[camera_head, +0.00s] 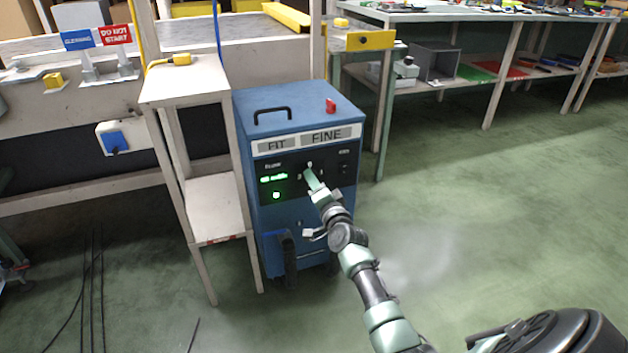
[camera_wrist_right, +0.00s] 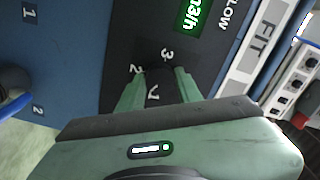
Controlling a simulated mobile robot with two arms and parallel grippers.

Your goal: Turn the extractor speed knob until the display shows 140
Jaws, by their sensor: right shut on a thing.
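The extractor (camera_head: 298,215) is a blue cabinet with a dark control panel in the head view. Its green lit display (camera_head: 273,178) is too small to read there; in the right wrist view the display (camera_wrist_right: 193,12) is cut off and shows only "m3/h". My right gripper (camera_head: 310,175) is at the panel, right of the display. In the right wrist view its two green fingers (camera_wrist_right: 156,86) are shut on the dark speed knob (camera_wrist_right: 153,88), with the marks 2 and 3 beside it. The knob is mostly hidden in the head view. My left gripper is not in view.
A small pale stand (camera_head: 187,84) is close to the extractor's left side. A workbench (camera_head: 455,14) with a lower shelf is at the back right. A red knob (camera_head: 330,105) and a black handle (camera_head: 272,114) are on the extractor's top. The green floor at right is clear.

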